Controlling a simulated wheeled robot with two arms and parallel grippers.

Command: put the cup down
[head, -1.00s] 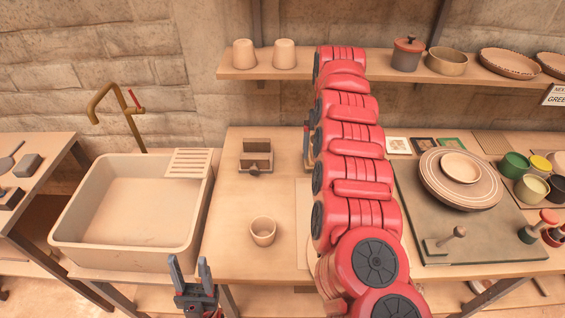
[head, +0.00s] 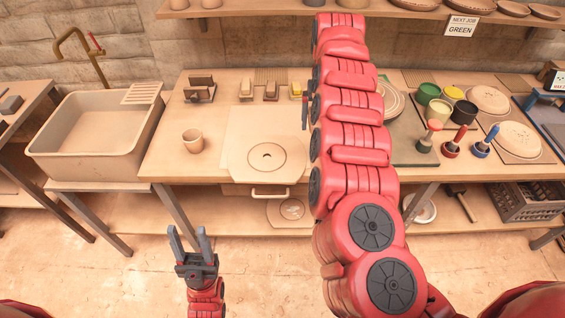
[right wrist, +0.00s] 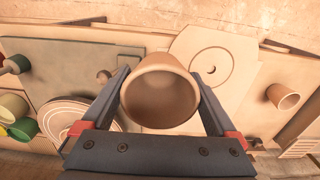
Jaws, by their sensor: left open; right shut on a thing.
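In the right wrist view a plain tan clay cup (right wrist: 160,95) is between the two fingers of my right gripper (right wrist: 162,88), which is shut on it. The cup's mouth faces the camera. In the head view my red right arm hides this cup and most of the gripper. A second, similar cup (head: 193,140) stands upright on the wooden bench (head: 165,165), left of a round disc; it also shows in the right wrist view (right wrist: 283,97). My left gripper (head: 190,240) is open and empty, low in front of the bench.
A pale board with a round disc (head: 266,157) lies mid-bench. Small blocks (head: 246,90) stand behind it. A sink (head: 95,130) is at the left. Paint pots (head: 440,110), stamps with coloured knobs (head: 450,147) and plates (head: 518,140) crowd the right. Bare bench surrounds the standing cup.

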